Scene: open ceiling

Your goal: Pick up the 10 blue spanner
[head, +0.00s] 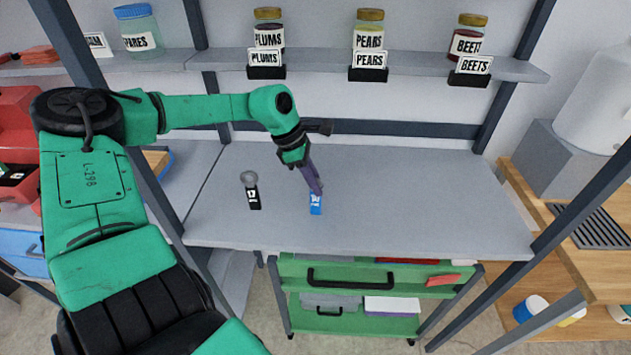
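The blue spanner (316,205) is on the grey bench top, right of the black tool. Its blue end shows a small white label that is too small to read surely. My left gripper (316,188) reaches down from above with its purple fingers right at the spanner's far part and hides that part. The fingers overlap in this view, so I cannot tell whether they are closed on it or only around it. My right gripper is not in view.
A black tool (254,197) with a grey round head and a white label stands left of the spanner. Jars of plums (268,30), pears (368,32) and beets (467,38) stand on the shelf behind. A green drawer cart (290,272) is below. The bench's right side is clear.

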